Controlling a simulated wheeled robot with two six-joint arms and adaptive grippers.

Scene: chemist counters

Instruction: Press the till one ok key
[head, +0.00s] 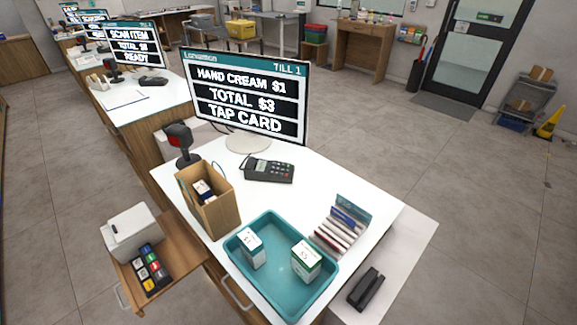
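The till one screen (246,95) stands at the back of the near counter and reads "HAND CREAM $1, TOTAL $3, TAP CARD". A dark keypad (149,270) with several coloured keys lies on a low wooden side shelf at the left. Its key labels are too small to read, so I cannot tell which key is ok. A dark card terminal (269,170) with small keys lies on the white counter in front of the screen. Neither of my grippers is in view.
A white printer (132,232) stands behind the keypad. The counter (345,182) holds a paper bag (218,208) with a box inside, a scanner (181,140), a teal tray (282,292) with two boxes, and a leaflet rack (341,226). A black device (366,288) lies on the right ledge.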

